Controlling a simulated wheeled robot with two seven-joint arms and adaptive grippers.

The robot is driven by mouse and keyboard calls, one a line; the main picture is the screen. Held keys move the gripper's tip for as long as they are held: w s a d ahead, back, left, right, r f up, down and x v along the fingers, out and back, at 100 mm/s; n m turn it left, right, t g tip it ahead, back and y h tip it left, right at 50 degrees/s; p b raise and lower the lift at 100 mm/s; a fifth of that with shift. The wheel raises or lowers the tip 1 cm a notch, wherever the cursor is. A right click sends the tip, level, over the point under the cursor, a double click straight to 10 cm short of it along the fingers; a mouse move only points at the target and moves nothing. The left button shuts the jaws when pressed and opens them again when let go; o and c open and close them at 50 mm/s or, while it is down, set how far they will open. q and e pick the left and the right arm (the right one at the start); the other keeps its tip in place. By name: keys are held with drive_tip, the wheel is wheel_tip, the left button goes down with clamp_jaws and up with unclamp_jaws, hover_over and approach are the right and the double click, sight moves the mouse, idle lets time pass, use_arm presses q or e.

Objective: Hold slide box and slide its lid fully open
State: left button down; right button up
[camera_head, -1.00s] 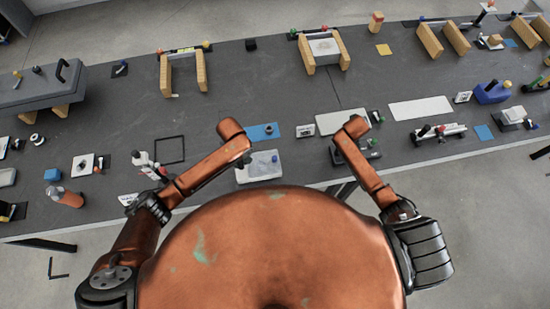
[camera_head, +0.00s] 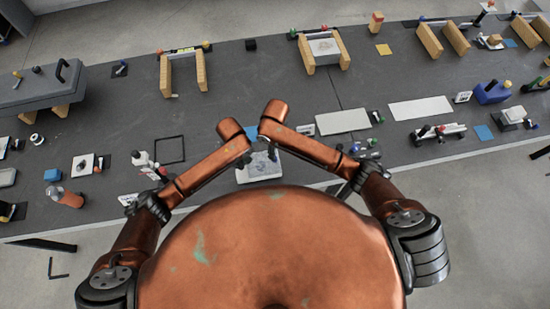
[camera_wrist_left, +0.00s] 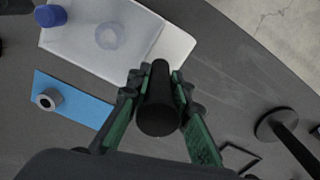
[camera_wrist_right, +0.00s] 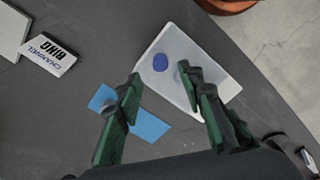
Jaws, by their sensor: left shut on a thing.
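The slide box (camera_head: 250,176) is a pale flat box near the table's front edge. Its blue knob (camera_wrist_left: 50,15) stands at one end, and a narrow plain strip (camera_wrist_left: 176,47) shows at the other. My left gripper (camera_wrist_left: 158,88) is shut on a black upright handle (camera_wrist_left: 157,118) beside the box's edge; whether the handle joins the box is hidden. My right gripper (camera_wrist_right: 168,84) is open, its fingers spread above the box's long edge, with the blue knob (camera_wrist_right: 160,62) just beyond them. Contact with the box cannot be told.
A blue mat (camera_wrist_left: 73,103) with a small grey ring (camera_wrist_left: 47,98) lies behind the box. A white sign (camera_wrist_right: 49,54) and a pale board (camera_head: 343,121) lie to the right.

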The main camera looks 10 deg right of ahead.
sight(263, 162)
wheel_tip(263, 162, down, 8)
drive_tip(key=shift+f, duration=0.15)
drive_tip(key=shift+c, duration=0.5)
clamp_jaws()
drive_tip(key=shift+d, duration=0.1)
idle(0.3)
